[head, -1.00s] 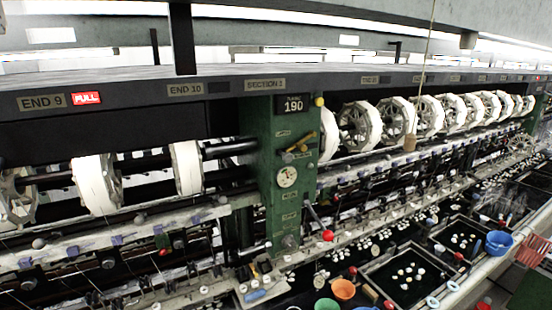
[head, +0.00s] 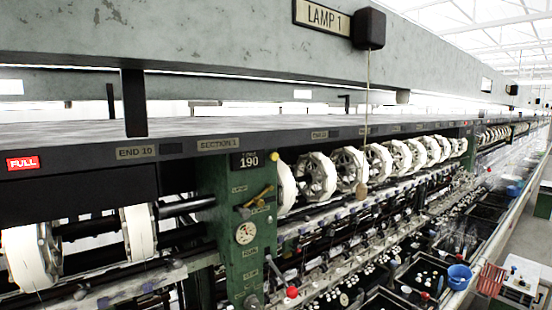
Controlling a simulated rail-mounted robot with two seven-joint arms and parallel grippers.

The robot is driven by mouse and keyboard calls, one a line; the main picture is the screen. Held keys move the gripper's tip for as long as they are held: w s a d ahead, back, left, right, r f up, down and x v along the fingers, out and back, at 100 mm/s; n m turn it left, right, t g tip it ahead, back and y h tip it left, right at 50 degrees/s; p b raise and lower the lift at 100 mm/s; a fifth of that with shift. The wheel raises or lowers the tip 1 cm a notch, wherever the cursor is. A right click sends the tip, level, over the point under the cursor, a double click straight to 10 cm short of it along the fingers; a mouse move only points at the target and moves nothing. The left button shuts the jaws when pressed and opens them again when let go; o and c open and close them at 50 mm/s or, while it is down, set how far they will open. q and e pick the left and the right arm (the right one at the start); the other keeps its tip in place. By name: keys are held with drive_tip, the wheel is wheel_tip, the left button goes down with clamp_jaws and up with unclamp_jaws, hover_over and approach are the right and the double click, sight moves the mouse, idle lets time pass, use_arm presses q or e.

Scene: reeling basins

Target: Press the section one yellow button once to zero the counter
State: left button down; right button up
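The counter (head: 249,160) is a dark box that reads 190, beside the SECTION 1 label (head: 218,144). A yellow-brown lever (head: 252,205) sits below them on the post. Neither of my grippers shows in the head view, so I cannot tell their state or where they are.
White reels (head: 348,168) line the machine right of the post. A pull cord with a wooden knob (head: 361,192) hangs in front of them from the LAMP 1 box (head: 369,28). A red-tipped lever (head: 292,292) projects low. Basins and a blue bowl (head: 459,276) are at the right.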

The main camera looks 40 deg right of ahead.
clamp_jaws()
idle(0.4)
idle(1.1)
